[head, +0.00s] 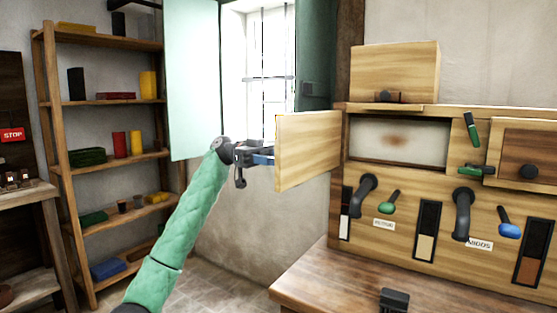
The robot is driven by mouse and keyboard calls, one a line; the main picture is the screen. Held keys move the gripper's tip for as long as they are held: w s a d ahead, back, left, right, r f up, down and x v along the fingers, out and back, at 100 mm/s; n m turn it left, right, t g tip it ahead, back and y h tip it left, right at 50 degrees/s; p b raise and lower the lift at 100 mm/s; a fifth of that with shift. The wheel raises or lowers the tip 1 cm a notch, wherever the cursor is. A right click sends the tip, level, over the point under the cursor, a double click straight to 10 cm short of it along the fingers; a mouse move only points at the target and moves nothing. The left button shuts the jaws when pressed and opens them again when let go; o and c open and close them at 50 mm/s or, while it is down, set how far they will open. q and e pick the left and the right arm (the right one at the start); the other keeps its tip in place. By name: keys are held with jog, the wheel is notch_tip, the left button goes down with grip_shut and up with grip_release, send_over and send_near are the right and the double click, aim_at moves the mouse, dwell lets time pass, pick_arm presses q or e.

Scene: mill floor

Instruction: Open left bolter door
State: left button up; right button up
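The left bolter door (308,151) is a pale wooden panel. It stands swung out to the left of the wooden bolter (405,238), at a wide angle to its front. The opening (398,142) behind it is uncovered and shows a pale surface with a brown smudge. My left gripper (264,156) is at the door's outer left side, close to or touching it. The door hides part of the fingers, and its knob is not visible, so I cannot tell if they grip anything.
The right bolter door (525,150) is shut. Dark curved handles (463,213) and green and blue levers stick out below. A shelf (110,160) stands left; a shuttered window (268,70) is behind my gripper.

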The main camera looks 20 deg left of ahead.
jog(key=shift+r, duration=0.2)
pick_arm(q)
jog(key=v, duration=0.7)
jog(key=shift+a, duration=0.4)
pick_arm(e)
notch_tip(320, 180, down, 3)
jog(key=shift+w+a+g, duration=0.1)
jog(key=shift+g, duration=0.4)
pick_arm(q)
jog(key=shift+w, duration=0.1)
